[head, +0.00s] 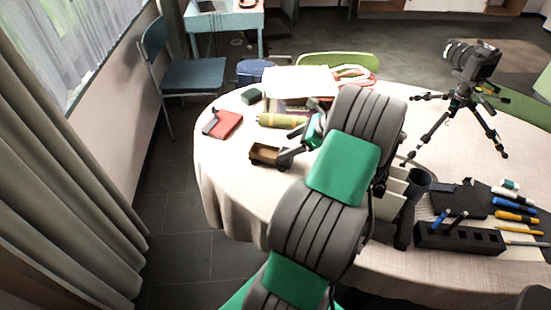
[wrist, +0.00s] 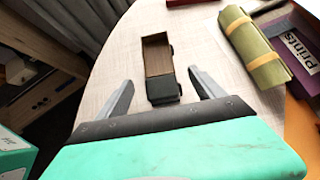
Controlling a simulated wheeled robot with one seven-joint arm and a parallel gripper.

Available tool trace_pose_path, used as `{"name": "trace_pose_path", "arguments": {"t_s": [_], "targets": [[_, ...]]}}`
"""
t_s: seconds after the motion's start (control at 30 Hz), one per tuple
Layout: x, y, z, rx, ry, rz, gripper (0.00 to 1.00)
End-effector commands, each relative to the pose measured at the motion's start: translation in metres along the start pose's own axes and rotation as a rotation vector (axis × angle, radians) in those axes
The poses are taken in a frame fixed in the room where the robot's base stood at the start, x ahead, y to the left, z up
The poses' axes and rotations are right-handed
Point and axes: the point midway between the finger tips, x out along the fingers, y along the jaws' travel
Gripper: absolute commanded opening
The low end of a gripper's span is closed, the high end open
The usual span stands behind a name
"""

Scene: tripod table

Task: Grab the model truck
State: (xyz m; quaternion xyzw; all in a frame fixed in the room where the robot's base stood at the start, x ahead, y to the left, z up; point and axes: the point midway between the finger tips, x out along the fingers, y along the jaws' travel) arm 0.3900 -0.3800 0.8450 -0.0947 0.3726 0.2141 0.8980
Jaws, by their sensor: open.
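The model truck (wrist: 159,68) has a brown open bed and a dark cab, and stands upright on the table. In the wrist view its cab end points toward my gripper (wrist: 158,92). My gripper is open and empty, with one finger on each side of the cab end; whether either finger touches it I cannot tell. In the head view the truck (head: 265,154) is near the left part of the table. My gripper (head: 284,150) is just right of it, and my arm hides part of the table there.
A green roll (wrist: 252,48) and a purple box marked "Prints" (wrist: 291,47) lie right of the truck. A red notebook (head: 228,124) lies to its left. A camera on a tripod (head: 468,85) stands at the back right. A pen holder (head: 455,238) is at the front right.

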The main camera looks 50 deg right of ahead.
Motion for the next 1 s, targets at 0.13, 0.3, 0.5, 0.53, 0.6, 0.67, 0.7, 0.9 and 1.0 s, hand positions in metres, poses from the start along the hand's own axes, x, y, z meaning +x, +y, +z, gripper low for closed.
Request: {"name": "trace_pose_path", "arguments": {"t_s": [0.13, 0.3, 0.5, 0.53, 0.6, 0.67, 0.7, 0.9, 1.0], "targets": [[0.016, -0.001, -0.004, 0.023, -0.009, -0.001, 0.78], [0.037, 0.001, -0.005, 0.023, -0.007, -0.002, 0.78], [0.071, 0.002, -0.005, 0.02, -0.006, -0.002, 0.78], [0.073, 0.002, -0.005, 0.02, -0.006, -0.003, 0.78], [0.074, 0.001, -0.005, 0.021, -0.005, -0.005, 0.78], [0.074, 0.001, -0.005, 0.021, -0.004, -0.005, 0.78], [0.074, 0.001, -0.005, 0.021, -0.004, -0.005, 0.78], [0.074, 0.002, -0.005, 0.02, -0.004, -0.005, 0.64], [0.074, 0.002, -0.005, 0.02, -0.004, -0.005, 0.56]]}}
